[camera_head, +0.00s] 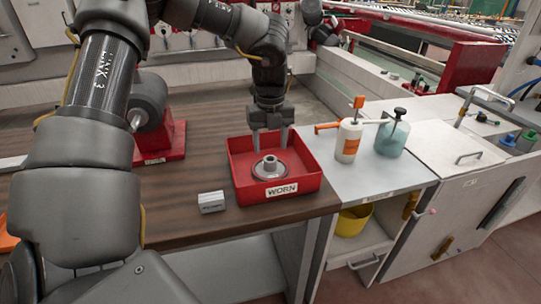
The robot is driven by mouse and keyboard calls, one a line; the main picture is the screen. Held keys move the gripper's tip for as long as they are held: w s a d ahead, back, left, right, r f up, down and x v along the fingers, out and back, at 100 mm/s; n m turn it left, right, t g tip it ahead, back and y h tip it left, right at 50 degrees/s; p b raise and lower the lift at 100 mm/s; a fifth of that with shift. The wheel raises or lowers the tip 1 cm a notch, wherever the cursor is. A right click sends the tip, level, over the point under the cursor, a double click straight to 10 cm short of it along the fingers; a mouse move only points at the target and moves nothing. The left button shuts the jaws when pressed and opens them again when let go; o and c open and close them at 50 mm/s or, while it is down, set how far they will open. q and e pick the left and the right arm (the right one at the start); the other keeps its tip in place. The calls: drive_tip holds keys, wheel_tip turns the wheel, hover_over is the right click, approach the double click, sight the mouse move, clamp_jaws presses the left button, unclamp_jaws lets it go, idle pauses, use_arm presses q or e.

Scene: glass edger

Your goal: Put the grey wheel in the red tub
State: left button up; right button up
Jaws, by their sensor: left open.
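The red tub (304,185), labelled "WORN", stands on the right end of the brown wooden bench. The grey wheel (269,166) lies inside the tub, flat on its floor, with its hub upward. My left gripper (269,143) is open and points down over the back part of the tub. Its fingers are apart and sit just above and behind the wheel, with nothing seen between them. Whether a fingertip touches the wheel I cannot tell. My right gripper is not in view.
A small grey block (211,202) lies left of the tub. A red stand (160,143) is further left. A white bottle (348,140) and a greenish bottle (392,136) stand on the grey counter to the right. A yellow bucket (353,220) is in the open cabinet below.

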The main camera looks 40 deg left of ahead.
use_arm(q)
wheel_tip(320, 180, up, 7)
idle(0.3)
idle(0.4)
